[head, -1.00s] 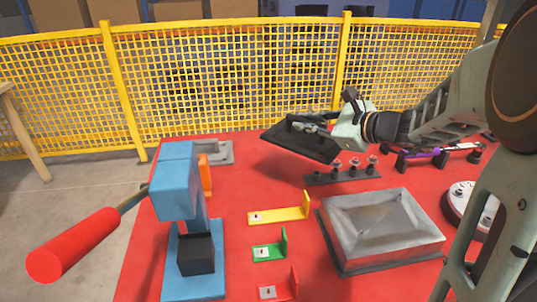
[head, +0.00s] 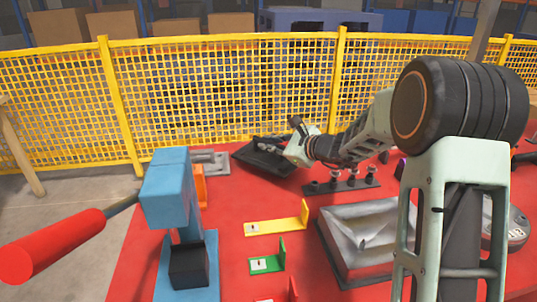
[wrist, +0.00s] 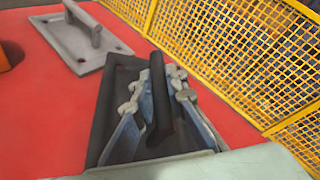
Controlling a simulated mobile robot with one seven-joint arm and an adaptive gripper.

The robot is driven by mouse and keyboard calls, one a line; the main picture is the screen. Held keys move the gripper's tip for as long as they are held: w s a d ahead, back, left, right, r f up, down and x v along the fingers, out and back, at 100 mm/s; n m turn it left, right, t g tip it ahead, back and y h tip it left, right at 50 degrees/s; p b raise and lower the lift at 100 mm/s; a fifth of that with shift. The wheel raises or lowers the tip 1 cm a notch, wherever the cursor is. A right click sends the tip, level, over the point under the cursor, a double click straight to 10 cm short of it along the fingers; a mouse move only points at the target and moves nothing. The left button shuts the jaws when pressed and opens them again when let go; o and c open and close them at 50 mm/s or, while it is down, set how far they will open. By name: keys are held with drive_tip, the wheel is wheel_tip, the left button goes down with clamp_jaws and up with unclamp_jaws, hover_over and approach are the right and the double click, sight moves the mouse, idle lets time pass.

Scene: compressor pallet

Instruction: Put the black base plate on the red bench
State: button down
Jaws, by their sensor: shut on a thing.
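The black base plate (head: 262,164) is at the far side of the red bench (head: 225,265), near the yellow fence. My gripper (head: 285,150) is shut on the bar-shaped handle on top of the plate. In the wrist view the fingers of my gripper (wrist: 157,92) sit on both sides of the dark handle, and the black base plate (wrist: 120,83) spreads out below them. The plate is low over the red surface (wrist: 40,110); I cannot tell whether it touches. Its near side is partly hidden by my gripper.
A grey plate with a handle (head: 212,161) lies just left of the black plate. A black strip with several knobs (head: 340,187) is to the right. A blue press with a red lever (head: 170,190) stands at left. The yellow mesh fence (head: 230,95) runs close behind.

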sight(260, 151)
drive_tip(key=shift+a+f+b, duration=0.1)
drive_tip(key=shift+f+b, duration=0.25)
drive_tip(key=shift+f, duration=1.15)
drive_tip(key=shift+f, duration=0.2)
drive_tip(key=c, duration=1.9)
unclamp_jaws()
drive_tip(key=shift+c, duration=0.2)
drive_tip(key=shift+r, duration=0.1)
drive_tip(key=shift+s+d+r, duration=0.1)
drive_tip(key=shift+d+r, duration=0.05)
drive_tip(key=shift+d, duration=0.05)
drive_tip(key=p+v, duration=0.1)
drive_tip(key=v, duration=1)
drive_tip(key=shift+s+d+p, duration=0.2)
drive_tip(key=shift+s+p, duration=0.1)
